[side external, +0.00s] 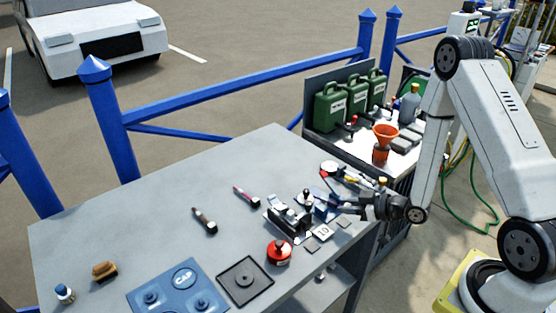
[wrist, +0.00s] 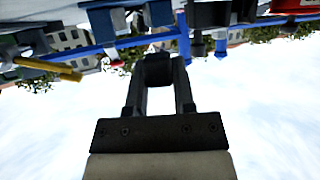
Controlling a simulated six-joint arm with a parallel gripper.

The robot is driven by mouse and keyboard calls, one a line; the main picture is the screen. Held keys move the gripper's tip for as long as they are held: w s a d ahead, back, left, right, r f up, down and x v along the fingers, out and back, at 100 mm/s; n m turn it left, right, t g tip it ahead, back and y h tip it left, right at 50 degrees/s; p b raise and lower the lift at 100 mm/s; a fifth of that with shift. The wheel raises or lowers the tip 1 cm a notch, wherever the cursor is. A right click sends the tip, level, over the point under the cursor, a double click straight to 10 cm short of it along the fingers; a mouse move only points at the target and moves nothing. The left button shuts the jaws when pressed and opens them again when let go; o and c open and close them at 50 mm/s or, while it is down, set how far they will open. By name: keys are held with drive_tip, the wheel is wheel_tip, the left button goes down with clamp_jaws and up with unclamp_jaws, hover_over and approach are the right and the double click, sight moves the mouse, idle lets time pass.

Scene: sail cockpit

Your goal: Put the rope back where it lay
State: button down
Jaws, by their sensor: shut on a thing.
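I cannot make out a rope with certainty in either view. My gripper (side external: 337,203) reaches in from the right, low over the right end of the grey table (side external: 110,235). It points left, close to a grey and black fitting (side external: 288,217) with an upright dark knob. A blue piece (side external: 322,207) shows by the fingers; I cannot tell if they touch it. In the wrist view my gripper (wrist: 158,65) is shut, and the fingertips meet at something dark that I cannot name.
A red round can (side external: 279,252), a black square tray (side external: 245,281) and a blue tray (side external: 175,290) lie nearer the front. Two small handled tools (side external: 205,221) lie mid-table. A bench with green cans (side external: 330,106) and an orange funnel (side external: 385,133) stands behind.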

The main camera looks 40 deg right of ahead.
drive_tip(key=shift+f, duration=2)
drive_tip(key=shift+s, duration=0.1)
drive_tip(key=shift+c, duration=1.8)
unclamp_jaws()
drive_tip(key=shift+f, duration=0.15)
drive_tip(key=v, duration=0.7)
drive_tip(key=shift+s+d, duration=0.25)
drive_tip(key=shift+w, duration=0.1)
